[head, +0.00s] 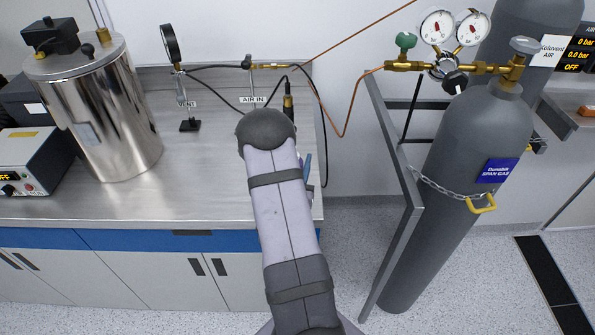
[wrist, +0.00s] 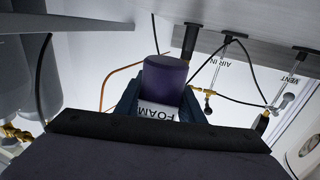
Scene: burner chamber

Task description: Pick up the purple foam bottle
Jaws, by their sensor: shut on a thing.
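The purple foam bottle (wrist: 165,78) is in the wrist view, with a white label reading FOAM on its side. My gripper (wrist: 159,102) is shut on it, with one dark blue finger on each side of the bottle. The wrist view is turned over, so the label reads upside down. In the head view my arm hides the bottle and most of the gripper; only a bit of a blue finger shows beside the arm, over the right end of the bench. I cannot tell whether the bottle touches the bench.
The metal bench (head: 70,205) carries a steel chamber (head: 125,115), a control box (head: 32,160), a gauge stand (head: 188,124) and the AIR IN fitting (head: 252,99) with hoses. A chained grey gas cylinder (head: 455,170) stands at right. The bench front left of my arm is clear.

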